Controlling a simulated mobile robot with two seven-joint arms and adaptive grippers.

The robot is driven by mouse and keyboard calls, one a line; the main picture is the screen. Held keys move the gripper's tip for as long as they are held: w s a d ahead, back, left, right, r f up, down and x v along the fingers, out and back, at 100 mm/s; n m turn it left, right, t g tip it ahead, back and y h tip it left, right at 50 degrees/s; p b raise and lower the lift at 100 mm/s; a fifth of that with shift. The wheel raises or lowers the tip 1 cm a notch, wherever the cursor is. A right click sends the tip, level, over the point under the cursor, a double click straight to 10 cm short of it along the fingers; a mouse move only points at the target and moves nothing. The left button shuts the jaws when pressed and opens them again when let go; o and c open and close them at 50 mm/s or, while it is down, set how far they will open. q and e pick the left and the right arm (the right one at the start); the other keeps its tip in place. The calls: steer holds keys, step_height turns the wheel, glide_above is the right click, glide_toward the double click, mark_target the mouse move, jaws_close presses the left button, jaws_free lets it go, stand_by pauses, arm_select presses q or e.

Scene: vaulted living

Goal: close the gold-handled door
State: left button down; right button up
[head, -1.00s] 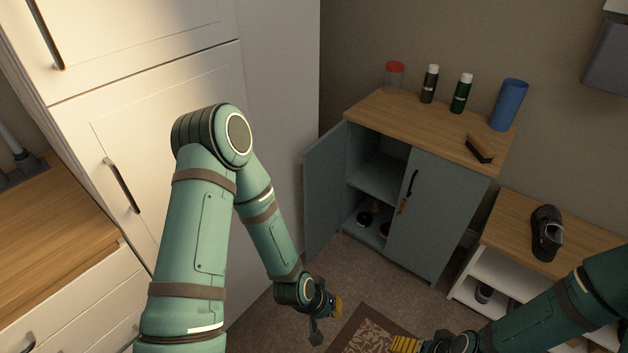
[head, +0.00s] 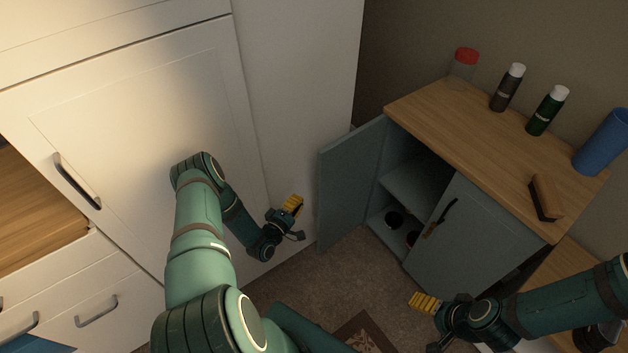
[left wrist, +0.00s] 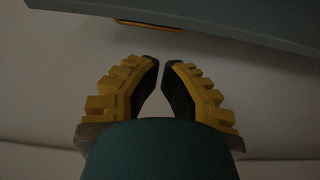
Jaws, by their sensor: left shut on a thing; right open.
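The teal cabinet (head: 470,240) has its left door (head: 347,185) swung wide open, with its inner face toward me. In the left wrist view a gold bar (left wrist: 150,25), likely the handle, shows under a teal panel (left wrist: 240,22), likely this door. The handle is hidden in the head view. My left gripper (head: 293,205) is left of the open door, before the white cupboard. Its fingers (left wrist: 161,64) are nearly together; what they hold cannot be made out, and the gold bar lies beyond the tips. My right gripper (head: 424,302) is open in front of the cabinet's shut right door.
A red-lidded jar (head: 463,70), two bottles (head: 508,88), a blue cylinder (head: 602,142) and a brush (head: 546,197) stand on the cabinet top. The white cupboard (head: 130,110) hems in the left. Floor (head: 355,275) shows in front.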

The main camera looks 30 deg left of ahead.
arm_select(q)
steer(key=w+b, duration=0.1)
steer(key=w, duration=0.8)
steer(key=shift+w+b, duration=0.35)
steer(key=shift+b, duration=0.05)
steer(key=shift+d, duration=0.1)
